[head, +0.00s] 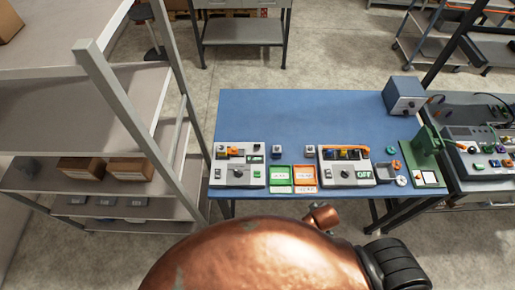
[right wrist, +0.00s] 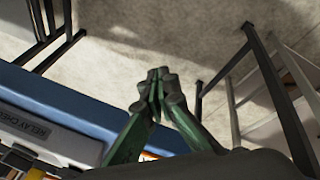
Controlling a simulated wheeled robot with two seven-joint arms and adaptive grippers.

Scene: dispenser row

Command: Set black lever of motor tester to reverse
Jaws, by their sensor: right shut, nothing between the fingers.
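Two grey tester boxes stand on the blue table in the head view, a left one (head: 240,176) and a right one (head: 347,178) with a green OFF display (head: 364,174). Each has a small dark control on its front panel. Their labels are too small to read there, so I cannot tell which is the motor tester, or pick out its black lever and its setting. My right gripper (right wrist: 158,80) shows in the right wrist view, its green fingers shut and empty, beside the blue table edge, apart from the boxes. My left gripper is not in view.
A box labelled "RELAY CHE…" (right wrist: 42,135) is partly visible in the right wrist view. Green (head: 279,173) and orange (head: 304,174) trays sit between the testers. A green press (head: 425,150) and a blue-grey box (head: 404,95) stand right. Grey shelving (head: 110,125) stands left; the table's back is clear.

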